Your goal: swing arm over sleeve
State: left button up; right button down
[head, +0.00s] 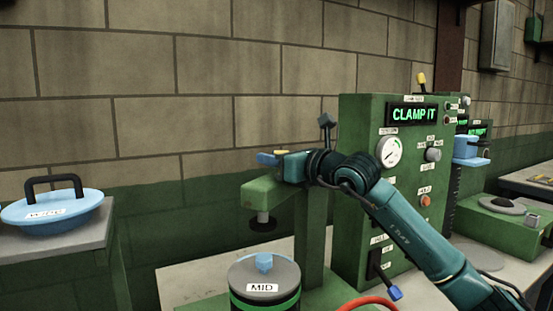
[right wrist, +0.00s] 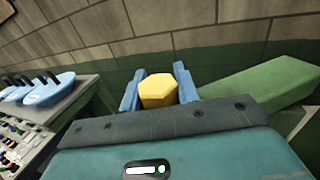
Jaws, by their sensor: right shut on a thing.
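The green swing arm (head: 268,190) reaches out from its post, with a dark round pad (head: 263,221) hanging under its end. In the head view the pad appears above a grey-topped cylinder labelled MID (head: 265,293), which has a green band and a blue knob; a gap shows between them. My right gripper (head: 272,156) is at the top of the swing arm. In the right wrist view its blue fingers are shut on a yellow six-sided knob (right wrist: 158,90), and the green arm (right wrist: 265,85) extends to the right. My left gripper is not in view.
A green machine panel (head: 358,215) with a gauge and a display reading CLAMP IT stands behind my right arm. A blue lid with a black handle (head: 52,207) sits on a grey stand (head: 70,240) at left. A red hose (head: 370,302) lies at the bottom.

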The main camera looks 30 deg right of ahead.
dwell(0.4)
jog(key=c, duration=1)
grip_release()
jog(key=shift+w+a, duration=0.1)
jog(key=shift+w, duration=0.05)
jog(key=shift+c, duration=0.2)
jog(key=shift+s+d+f+b, duration=0.1)
jog(key=shift+s+d+b, duration=0.1)
jog(key=shift+s+b, duration=0.25)
pick_arm(q)
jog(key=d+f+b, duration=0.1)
jog(key=b, duration=0.2)
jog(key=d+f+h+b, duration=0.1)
jog(key=b, duration=0.2)
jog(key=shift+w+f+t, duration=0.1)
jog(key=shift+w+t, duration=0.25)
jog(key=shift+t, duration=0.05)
pick_arm(e)
jog(key=v, duration=1.2)
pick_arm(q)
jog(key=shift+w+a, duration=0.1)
pick_arm(e)
jog(key=shift+s, duration=0.15)
